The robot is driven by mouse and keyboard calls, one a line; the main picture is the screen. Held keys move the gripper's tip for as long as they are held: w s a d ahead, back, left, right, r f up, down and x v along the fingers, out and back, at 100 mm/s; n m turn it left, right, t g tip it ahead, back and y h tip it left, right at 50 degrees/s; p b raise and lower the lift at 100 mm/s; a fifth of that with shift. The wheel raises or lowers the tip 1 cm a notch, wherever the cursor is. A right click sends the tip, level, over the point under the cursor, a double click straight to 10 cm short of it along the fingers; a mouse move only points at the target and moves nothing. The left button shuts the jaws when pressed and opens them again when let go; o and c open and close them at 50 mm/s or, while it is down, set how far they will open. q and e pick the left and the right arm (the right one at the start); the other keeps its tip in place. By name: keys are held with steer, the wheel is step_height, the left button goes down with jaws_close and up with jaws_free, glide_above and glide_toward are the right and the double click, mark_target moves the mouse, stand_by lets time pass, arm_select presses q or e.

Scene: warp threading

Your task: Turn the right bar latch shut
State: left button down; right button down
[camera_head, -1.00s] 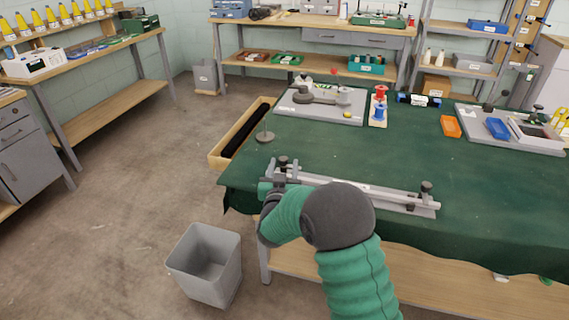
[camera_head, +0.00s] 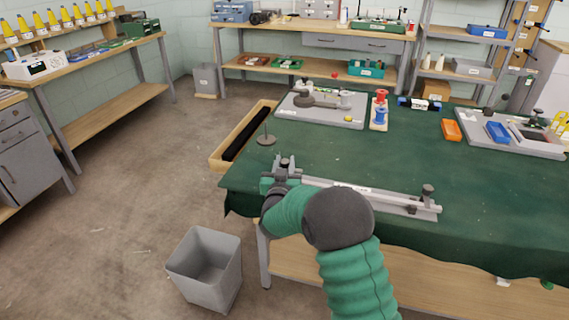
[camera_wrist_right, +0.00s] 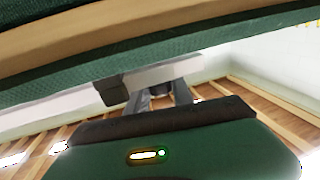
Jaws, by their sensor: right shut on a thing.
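The long grey bar fixture (camera_head: 365,194) lies along the front edge of the green-covered table. A dark latch knob (camera_head: 428,191) stands upright at its right end, with nothing touching it. My right gripper (camera_head: 284,165) is at the fixture's left end, shut on the latch there; its fingers hide much of that latch. In the right wrist view my fingers (camera_wrist_right: 160,98) are close together against the pale bar (camera_wrist_right: 165,73), beside a dark block (camera_wrist_right: 111,91). How far either latch is turned is too small to tell. My left gripper is out of view.
A thin stand on a round base (camera_head: 266,140) is behind my gripper. A wooden trough with a black roll (camera_head: 243,135) lies off the table's left end, and a grey bin (camera_head: 206,266) stands on the floor. The middle of the green table (camera_head: 385,155) is clear.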

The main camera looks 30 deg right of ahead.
steer(key=m+g+h+p, duration=0.2)
steer(key=h+p, duration=0.1)
steer(key=shift+a+r+m+g, duration=0.1)
steer(key=shift+r+m+g, duration=0.05)
steer(key=shift+m+g, duration=0.2)
steer(key=m+g+h+p, duration=0.2)
steer(key=g, duration=0.1)
steer(key=m+g, duration=0.1)
steer(key=m+g+h, duration=0.1)
steer(key=shift+f+g, duration=0.25)
steer(key=shift+g, duration=0.1)
steer(key=shift+f+m+g+h, duration=0.1)
steer(key=shift+m+g+h, duration=0.2)
steer(key=shift+m+g, duration=0.7)
steer(key=shift+g+b, duration=0.4)
steer(key=shift+g, duration=0.2)
steer(key=shift+m+g, duration=0.25)
steer(key=shift+g, duration=0.15)
steer(key=shift+r, duration=0.2)
steer(key=c, duration=1.1)
jaws_free()
